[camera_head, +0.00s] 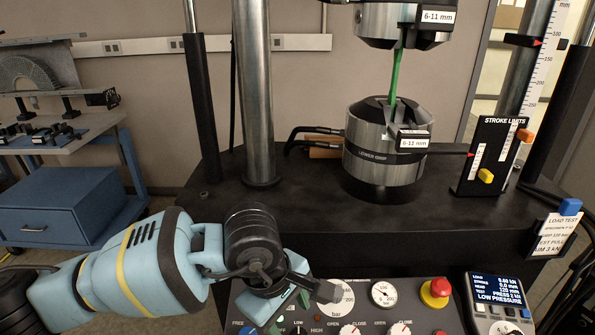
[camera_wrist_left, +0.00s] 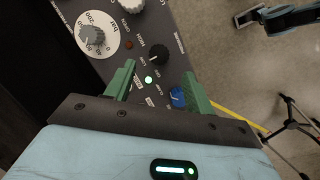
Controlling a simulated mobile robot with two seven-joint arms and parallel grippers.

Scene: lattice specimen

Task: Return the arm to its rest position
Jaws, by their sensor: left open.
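My left arm comes in from the lower left in the head view. My left gripper (camera_head: 287,313) is over the left part of the black control panel (camera_head: 345,325), with its green fingers partly hidden by the wrist. In the left wrist view the gripper (camera_wrist_left: 160,88) is open and empty. Its two green fingers stand apart above the panel, with a black knob, a lit green lamp and a blue knob (camera_wrist_left: 177,97) showing between or near them. My right gripper cannot be made out in either view.
A green specimen (camera_head: 395,75) spans the upper grip (camera_head: 385,22) and lower grip (camera_head: 385,150). Steel columns rise from the black machine table (camera_head: 300,225). A red emergency button (camera_head: 437,289) and display pendant (camera_head: 497,300) are at right. A blue cart (camera_head: 65,205) stands left.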

